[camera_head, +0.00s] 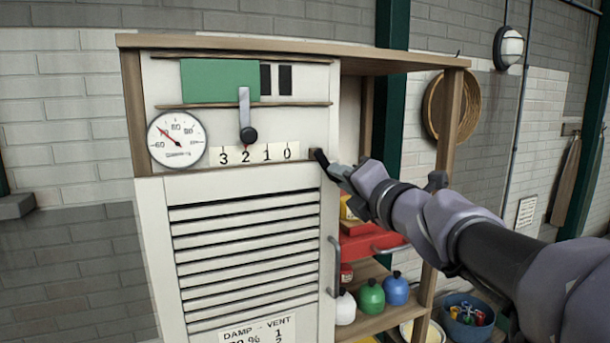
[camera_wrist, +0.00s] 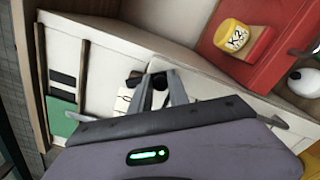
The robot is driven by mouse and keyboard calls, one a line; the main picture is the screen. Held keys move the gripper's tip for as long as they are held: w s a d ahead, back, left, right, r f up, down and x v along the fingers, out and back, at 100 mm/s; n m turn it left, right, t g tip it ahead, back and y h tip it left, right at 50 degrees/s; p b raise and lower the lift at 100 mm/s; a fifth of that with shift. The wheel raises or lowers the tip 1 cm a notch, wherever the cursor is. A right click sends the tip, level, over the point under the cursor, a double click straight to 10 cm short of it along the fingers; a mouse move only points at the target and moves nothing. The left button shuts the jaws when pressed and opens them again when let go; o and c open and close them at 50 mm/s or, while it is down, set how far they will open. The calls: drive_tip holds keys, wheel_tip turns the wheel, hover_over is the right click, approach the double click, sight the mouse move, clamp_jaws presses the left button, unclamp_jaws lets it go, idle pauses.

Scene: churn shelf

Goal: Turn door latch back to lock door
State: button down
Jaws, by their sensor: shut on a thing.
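The white louvred door (camera_head: 156,240) sits flush in the cabinet front in the head view and looks closed. The small dark latch (camera_head: 317,154) is at the door's top right corner, beside the number strip. My gripper (camera_head: 328,164) reaches in from the right, with its fingertips at the latch. In the wrist view my gripper (camera_wrist: 161,82) has its two grey fingers close together on the dark latch (camera_wrist: 159,80). The fingers partly hide the latch, so I cannot tell its exact angle.
A grey door handle (camera_head: 334,266) is below the latch. Open shelves to the right hold a red box (camera_head: 362,247) with a yellow jar (camera_wrist: 232,36), plus a green bottle (camera_head: 371,298) and a blue bottle (camera_head: 396,290). A dial gauge (camera_head: 176,139) is at the left.

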drive_tip(key=m, duration=0.1)
drive_tip(key=a+m, duration=0.1)
drive_tip(key=m, duration=0.1)
drive_tip(key=shift+s+a+f+m, duration=0.1)
drive_tip(key=shift+s+f+m, duration=0.1)
drive_tip(key=shift+f+m, duration=0.15)
drive_tip(key=shift+s+a+f+m, duration=0.1)
drive_tip(key=shift+a+m, duration=0.25)
drive_tip(key=shift+m, duration=0.5)
drive_tip(key=shift+s+a+f+m, duration=0.1)
drive_tip(key=shift+a+m, duration=0.2)
drive_tip(key=shift+m, duration=0.5)
drive_tip(key=c, duration=1.3)
unclamp_jaws()
drive_tip(key=shift+s, duration=0.1)
drive_tip(key=v, duration=1.7)
drive_tip(key=shift+s+r, duration=0.1)
drive_tip(key=shift+s, duration=0.05)
